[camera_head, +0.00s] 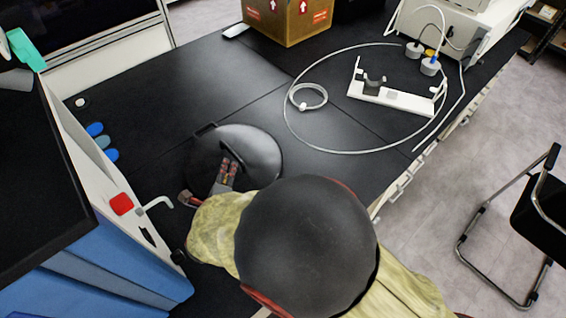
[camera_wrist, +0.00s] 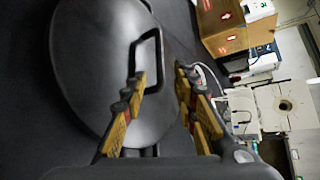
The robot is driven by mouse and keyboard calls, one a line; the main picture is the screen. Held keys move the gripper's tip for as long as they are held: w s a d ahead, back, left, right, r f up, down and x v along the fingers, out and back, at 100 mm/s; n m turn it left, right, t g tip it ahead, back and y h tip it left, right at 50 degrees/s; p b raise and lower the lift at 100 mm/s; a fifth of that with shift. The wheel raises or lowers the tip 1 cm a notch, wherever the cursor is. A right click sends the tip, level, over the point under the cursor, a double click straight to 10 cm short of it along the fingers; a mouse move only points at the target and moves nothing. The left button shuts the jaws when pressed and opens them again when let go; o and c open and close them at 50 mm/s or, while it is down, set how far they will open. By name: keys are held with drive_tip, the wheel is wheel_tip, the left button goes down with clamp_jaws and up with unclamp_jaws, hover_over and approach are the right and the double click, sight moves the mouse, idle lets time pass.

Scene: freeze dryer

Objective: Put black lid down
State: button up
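The black lid (camera_head: 262,150) is a round, shallow dome on the black bench top, left of centre in the head view. It appears to rest on the bench; my arm hides its near edge. In the wrist view the lid (camera_wrist: 85,65) fills the left side, with its bar handle (camera_wrist: 160,62) toward my fingers. My gripper (camera_head: 229,170) is over the near part of the lid. In the wrist view my gripper (camera_wrist: 161,85) has its yellow fingers spread apart, with the handle's end between or just beyond the tips. I see no clear grip on the handle.
A white machine with a red button (camera_head: 121,204) stands close on the left. A cardboard box (camera_head: 290,18) is at the back. A white stand (camera_head: 400,98) and a looped white tube (camera_head: 291,133) lie to the right. The bench behind the lid is clear.

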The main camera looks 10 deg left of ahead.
drive_tip(key=w+d+r+n+g+y, duration=0.1)
drive_tip(key=w+d+r+n, duration=0.2)
drive_tip(key=r, duration=0.3)
drive_tip(key=w+d+r+n+g+y, duration=0.1)
drive_tip(key=w+d+r+n+y, duration=0.15)
drive_tip(key=w+r, duration=0.2)
drive_tip(key=s+d+r+n+g, duration=0.2)
drive_tip(key=d+r+n, duration=0.45)
drive_tip(key=d, duration=0.25)
drive_tip(key=s+d+r+n+g+h, duration=0.1)
drive_tip(key=s+d+n+h, duration=0.1)
drive_tip(key=s+d, duration=0.4)
drive_tip(key=s+d+r+n+g+h, duration=0.1)
drive_tip(key=s+d+n, duration=0.3)
drive_tip(key=d, duration=1)
drive_tip(key=s+d+r+n+g+h, duration=0.1)
drive_tip(key=s+d+n+h, duration=0.2)
drive_tip(key=s+d, duration=0.6)
drive_tip(key=shift+s+d+g, duration=0.3)
drive_tip(key=shift+s+d, duration=0.1)
drive_tip(key=shift+d, duration=0.05)
